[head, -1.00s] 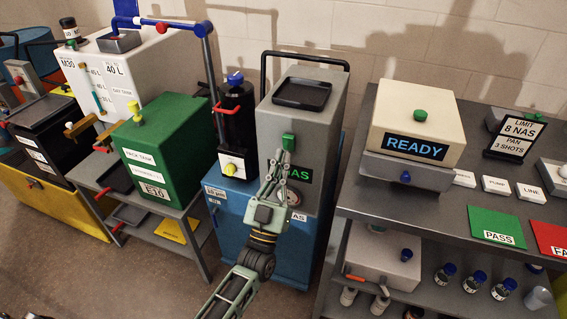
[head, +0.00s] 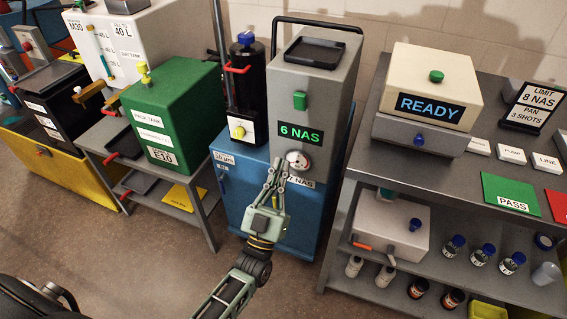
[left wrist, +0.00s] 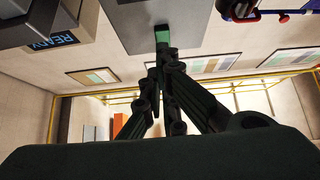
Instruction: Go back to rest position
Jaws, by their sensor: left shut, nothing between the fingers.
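My left gripper (head: 272,185) is shut and empty. In the head view it stands in front of the grey and blue filter cart (head: 318,110), below the cart's "6 NAS" display (head: 301,134) and close to its round gauge (head: 297,160). Its fingertips overlap the cart's lower label in the picture; I cannot tell whether they touch. A green button (head: 300,101) sits above the display. My right gripper is not in view.
The green tank (head: 172,112) stands on a grey stand left of the cart. The grey bench (head: 440,160) at right carries the READY unit (head: 432,85) and cards, with bottles (head: 483,255) on its lower shelf. Bare floor (head: 165,255) lies in front.

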